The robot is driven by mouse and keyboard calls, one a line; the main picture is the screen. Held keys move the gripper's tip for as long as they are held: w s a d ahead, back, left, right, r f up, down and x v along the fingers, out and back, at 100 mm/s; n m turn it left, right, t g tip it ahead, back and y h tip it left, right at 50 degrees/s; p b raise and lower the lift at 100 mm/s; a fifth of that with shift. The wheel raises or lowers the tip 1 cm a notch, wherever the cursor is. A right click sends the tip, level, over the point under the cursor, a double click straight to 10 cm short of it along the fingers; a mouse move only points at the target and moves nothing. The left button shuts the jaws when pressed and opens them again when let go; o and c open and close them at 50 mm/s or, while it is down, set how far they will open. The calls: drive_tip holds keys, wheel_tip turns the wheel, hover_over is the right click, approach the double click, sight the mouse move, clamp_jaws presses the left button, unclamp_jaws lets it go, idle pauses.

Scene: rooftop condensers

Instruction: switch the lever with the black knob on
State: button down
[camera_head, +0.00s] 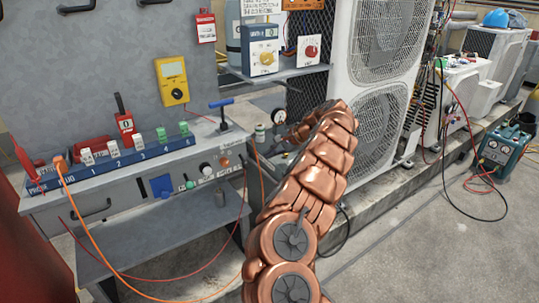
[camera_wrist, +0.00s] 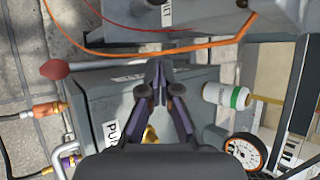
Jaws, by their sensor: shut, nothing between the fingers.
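My gripper (camera_wrist: 158,68) is shut and empty in the wrist view, its fingertips together over a grey box (camera_wrist: 88,108) with a label reading in part "PU". A pale rod with a red knob (camera_wrist: 54,69) sticks out to the left of the fingertips. In the head view my copper-coloured arm reaches past the bench's right end and hides most of the gripper. An upright black handle (camera_head: 119,102) stands at a red plate marked 0 on the bench.
The bench (camera_head: 120,172) also carries a blue-handled T-lever (camera_head: 222,103) and a row of numbered switches. An orange hose (camera_wrist: 160,50) crosses above the fingertips in the wrist view. A gauge (camera_wrist: 245,153) and a white-green bottle (camera_wrist: 228,95) are to the right. Condensers (camera_head: 378,110) stand behind my arm.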

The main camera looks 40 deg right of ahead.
sight(243, 161)
drive_tip(key=w+a+f, duration=0.3)
drive_tip(key=a, duration=0.2)
drive_tip(key=shift+a+b, duration=0.35)
drive_tip(key=shift+b, duration=0.1)
idle(0.5)
drive_tip(key=shift+s+a, duration=0.1)
drive_tip(key=shift+r, duration=0.1)
idle(0.3)
